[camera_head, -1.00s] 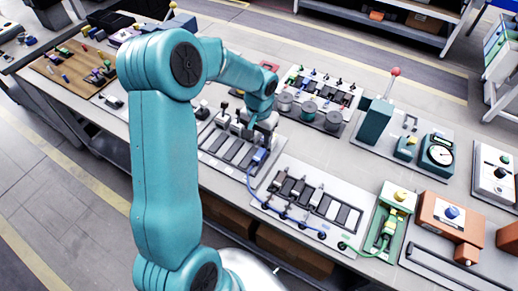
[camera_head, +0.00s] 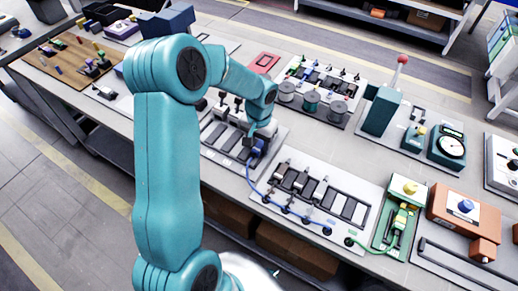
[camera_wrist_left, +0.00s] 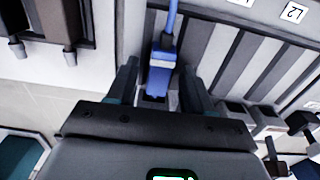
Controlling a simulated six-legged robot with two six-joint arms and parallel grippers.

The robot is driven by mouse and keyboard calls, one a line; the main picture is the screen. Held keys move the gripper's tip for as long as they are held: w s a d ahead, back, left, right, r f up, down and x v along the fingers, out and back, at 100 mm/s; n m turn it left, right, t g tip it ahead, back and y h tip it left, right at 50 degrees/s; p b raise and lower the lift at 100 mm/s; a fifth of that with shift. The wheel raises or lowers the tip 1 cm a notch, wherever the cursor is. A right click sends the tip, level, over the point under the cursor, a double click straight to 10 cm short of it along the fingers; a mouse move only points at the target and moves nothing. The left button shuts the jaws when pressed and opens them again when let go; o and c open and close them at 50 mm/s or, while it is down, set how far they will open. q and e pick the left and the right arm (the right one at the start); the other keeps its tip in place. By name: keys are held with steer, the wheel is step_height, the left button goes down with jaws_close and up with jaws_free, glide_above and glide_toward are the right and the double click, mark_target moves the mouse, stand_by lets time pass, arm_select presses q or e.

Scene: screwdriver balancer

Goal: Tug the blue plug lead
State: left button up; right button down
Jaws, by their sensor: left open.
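The blue plug (camera_head: 258,149) stands at the near right corner of a grey slotted panel (camera_head: 222,159). Its blue lead (camera_head: 248,178) runs down and right to the neighbouring panel's front edge. My left gripper (camera_head: 260,136) is right at the plug, its fingertips mostly hidden by the arm. In the left wrist view the blue plug (camera_wrist_left: 162,62) lies between the two open fingers (camera_wrist_left: 160,74), with a gap showing on each side. The lead (camera_wrist_left: 173,18) leaves it toward the top of that view. My right gripper is not in view.
A second slotted panel (camera_head: 347,229) with several black-ended sockets lies to the right. A green unit (camera_head: 397,226) and an orange box (camera_head: 466,208) stand beyond it. Spools (camera_head: 310,103) and a teal lever box (camera_head: 381,112) stand behind. The bench's front edge is close.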

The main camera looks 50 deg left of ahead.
mark_target(260, 145)
arm_select(q)
jaws_close()
steer(key=shift+s+f, duration=0.1)
steer(key=shift+s, duration=0.1)
stand_by(0.4)
steer(key=shift+w, duration=0.1)
stand_by(0.4)
jaws_free()
steer(key=shift+w, duration=0.1)
steer(key=shift+r+p, duration=2.2)
steer(key=shift+r, duration=1.45)
